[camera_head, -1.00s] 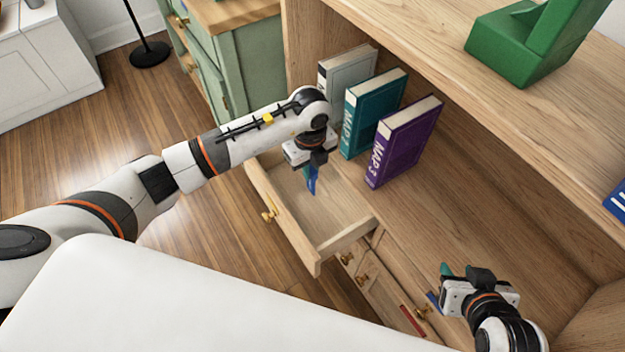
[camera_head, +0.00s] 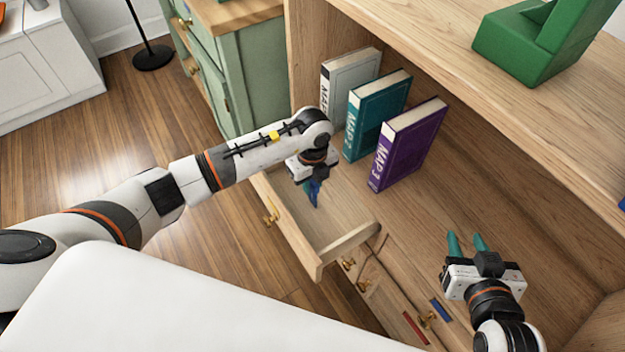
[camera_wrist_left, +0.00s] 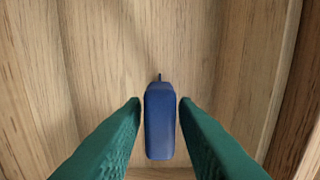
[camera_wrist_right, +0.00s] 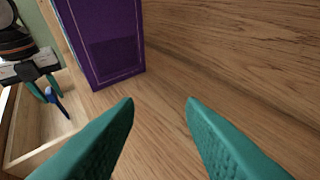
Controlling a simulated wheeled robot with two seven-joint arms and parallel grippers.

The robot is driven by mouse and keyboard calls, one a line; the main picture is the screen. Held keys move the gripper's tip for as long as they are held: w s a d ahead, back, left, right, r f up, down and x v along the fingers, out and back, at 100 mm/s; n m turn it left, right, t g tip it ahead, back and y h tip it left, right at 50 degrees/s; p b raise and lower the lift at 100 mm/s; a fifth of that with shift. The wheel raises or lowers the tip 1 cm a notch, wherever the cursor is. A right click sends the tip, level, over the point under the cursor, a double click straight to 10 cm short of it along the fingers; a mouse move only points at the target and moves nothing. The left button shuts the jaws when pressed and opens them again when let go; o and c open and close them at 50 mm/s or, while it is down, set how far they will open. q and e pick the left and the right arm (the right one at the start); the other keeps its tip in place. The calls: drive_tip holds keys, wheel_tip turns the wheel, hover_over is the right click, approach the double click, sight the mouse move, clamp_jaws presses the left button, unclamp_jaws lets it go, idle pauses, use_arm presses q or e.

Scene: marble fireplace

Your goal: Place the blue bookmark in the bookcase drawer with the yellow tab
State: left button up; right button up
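The blue bookmark (camera_head: 315,197) is over the open bookcase drawer (camera_head: 322,250). In the left wrist view the bookmark (camera_wrist_left: 160,125) sits between the fingers of my left gripper (camera_wrist_left: 160,102), with thin gaps on both sides, so the fingers look open around it. My left gripper (camera_head: 312,188) points down into the drawer. I cannot tell whether the bookmark touches the drawer floor. No yellow tab shows on the drawer's visible faces. My right gripper (camera_wrist_right: 159,102) is open and empty above the bookcase shelf, with its fingers (camera_head: 466,243) pointing toward the books.
Grey (camera_head: 350,85), teal (camera_head: 378,115) and purple (camera_head: 408,147) books stand on the shelf (camera_head: 460,205) behind the drawer. Closed drawers nearby carry a red tab (camera_head: 414,327) and a blue tab (camera_head: 441,309). A green cabinet (camera_head: 240,80) stands left of the bookcase.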

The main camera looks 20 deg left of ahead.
use_arm(q)
drive_tip(key=shift+o, duration=0.8)
drive_tip(key=shift+r, duration=0.15)
